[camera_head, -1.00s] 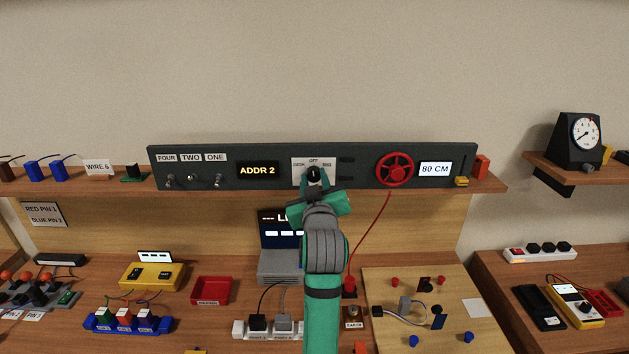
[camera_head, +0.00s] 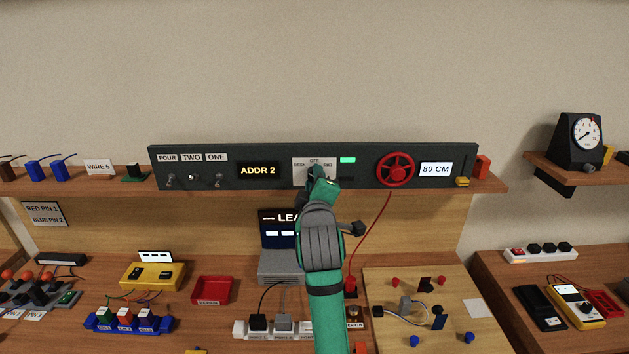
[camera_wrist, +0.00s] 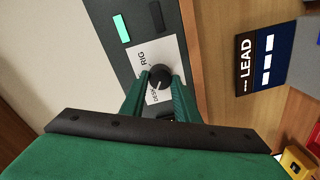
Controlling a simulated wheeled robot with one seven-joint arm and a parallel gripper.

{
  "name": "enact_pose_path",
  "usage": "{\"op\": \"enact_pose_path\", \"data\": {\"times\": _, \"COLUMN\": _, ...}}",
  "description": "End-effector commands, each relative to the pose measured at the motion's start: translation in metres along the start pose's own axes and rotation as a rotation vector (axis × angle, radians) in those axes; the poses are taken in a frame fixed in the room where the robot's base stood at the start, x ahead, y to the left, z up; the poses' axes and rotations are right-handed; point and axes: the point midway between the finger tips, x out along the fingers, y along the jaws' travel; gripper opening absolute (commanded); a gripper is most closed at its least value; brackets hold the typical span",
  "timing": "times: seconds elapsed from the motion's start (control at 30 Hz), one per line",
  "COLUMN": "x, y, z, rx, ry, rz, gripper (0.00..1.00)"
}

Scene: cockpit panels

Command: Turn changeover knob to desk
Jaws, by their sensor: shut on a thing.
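The changeover knob is a small round black knob (camera_wrist: 160,77) on a white label plate (camera_head: 301,163). The plate reads DESK at left, OFF at top and RIG at right in the head view. My gripper (camera_head: 317,176) covers the knob there. In the wrist view the two green fingers of my gripper (camera_wrist: 161,87) are shut on the knob from both sides. A small pale mark on the knob seems to lie toward the DESK side, but it is partly hidden. The upper lamp (camera_head: 348,160) beside the plate glows green; it also shows in the wrist view (camera_wrist: 123,27).
A dark second lamp (camera_wrist: 155,17) sits by the lit one. The grey panel (camera_head: 270,150) also carries toggle switches, an ADDR 2 display (camera_head: 258,170) and a red handwheel (camera_head: 395,169) to the right. A LEAD screen (camera_wrist: 262,58) stands below the shelf.

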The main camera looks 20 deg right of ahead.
Motion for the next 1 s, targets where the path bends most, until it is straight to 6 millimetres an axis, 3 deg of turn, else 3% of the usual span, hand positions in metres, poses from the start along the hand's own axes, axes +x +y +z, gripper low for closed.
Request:
{"op": "enact_pose_path", "data": {"times": 0.3, "x": 0.0000, "y": -0.0011, "z": 0.0003, "rx": -0.097, "ry": -0.005, "rz": -0.003, "gripper": 0.06}}
{"op": "enact_pose_path", "data": {"times": 0.77, "x": 0.0001, "y": -0.0015, "z": -0.0001, "rx": -0.110, "ry": -0.005, "rz": -0.003, "gripper": 0.06}}
{"op": "enact_pose_path", "data": {"times": 0.8, "x": 0.0001, "y": -0.0015, "z": -0.0001, "rx": -0.110, "ry": -0.005, "rz": -0.003, "gripper": 0.33}}
{"op": "enact_pose_path", "data": {"times": 0.87, "x": 0.0001, "y": -0.0014, "z": -0.0001, "rx": -0.110, "ry": -0.005, "rz": -0.003, "gripper": 0.47}}
{"op": "enact_pose_path", "data": {"times": 1.0, "x": 0.0001, "y": -0.0010, "z": -0.0002, "rx": -0.109, "ry": -0.005, "rz": -0.002, "gripper": 0.47}}
